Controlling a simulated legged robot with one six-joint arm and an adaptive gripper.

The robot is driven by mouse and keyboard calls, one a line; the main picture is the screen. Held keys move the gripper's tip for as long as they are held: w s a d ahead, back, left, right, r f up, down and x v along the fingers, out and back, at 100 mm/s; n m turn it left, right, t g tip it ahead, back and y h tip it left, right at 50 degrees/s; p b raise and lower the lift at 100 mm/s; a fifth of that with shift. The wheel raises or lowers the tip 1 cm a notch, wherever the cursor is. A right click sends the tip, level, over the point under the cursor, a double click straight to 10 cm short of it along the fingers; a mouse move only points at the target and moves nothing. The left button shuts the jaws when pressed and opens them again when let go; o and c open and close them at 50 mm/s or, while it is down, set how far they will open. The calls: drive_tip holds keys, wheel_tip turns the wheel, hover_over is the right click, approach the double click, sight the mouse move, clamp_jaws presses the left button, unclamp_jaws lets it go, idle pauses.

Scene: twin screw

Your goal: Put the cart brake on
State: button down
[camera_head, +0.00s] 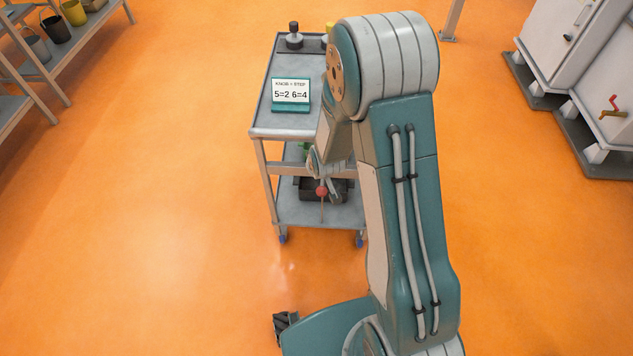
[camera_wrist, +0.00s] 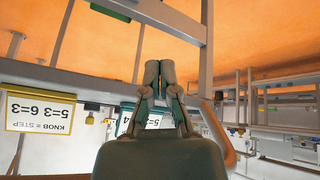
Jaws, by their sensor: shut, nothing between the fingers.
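The cart (camera_head: 284,122) is a grey metal trolley with a top tray, a lower shelf and blue-marked wheels. A red ball on a thin upright rod (camera_head: 321,190) shows at the near side of its lower shelf; it may be the brake lever. My gripper (camera_head: 318,168) is low in front of the cart, close above the red ball and partly hidden by my arm. I cannot tell whether they touch. In the wrist view my gripper (camera_wrist: 159,73) has its fingertips together with nothing between them. Grey cart framing (camera_wrist: 170,18) shows beyond them.
A sign reading 5=2 6=4 (camera_head: 291,92) and a black knob (camera_head: 294,36) stand on the cart top. A shelf with buckets (camera_head: 55,30) is at upper left, white cabinets (camera_head: 570,45) at upper right. Orange floor left of the cart is clear.

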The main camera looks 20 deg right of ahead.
sight(317, 192)
wheel_tip(317, 192, down, 9)
drive_tip(key=w, duration=0.1)
drive_tip(key=shift+w+d, duration=0.25)
drive_tip(key=shift+d, duration=0.2)
idle(0.5)
drive_tip(key=shift+s+a+f+t, duration=0.15)
drive_tip(key=shift+s+f+t, duration=0.25)
drive_tip(key=shift+f+t, duration=0.25)
idle(0.3)
drive_tip(key=shift+s+a+f+t+h, duration=0.1)
drive_tip(key=shift+s+f+t+h, duration=0.2)
drive_tip(key=shift+s+f+t, duration=0.2)
drive_tip(key=f, duration=0.1)
drive_tip(key=f+t, duration=0.1)
drive_tip(key=f, duration=0.1)
drive_tip(key=s+f+t, duration=0.1)
drive_tip(key=f, duration=0.1)
drive_tip(key=shift+a+f+n+h, duration=0.1)
drive_tip(key=shift+a+n+h, duration=0.15)
drive_tip(key=shift+n+h, duration=0.05)
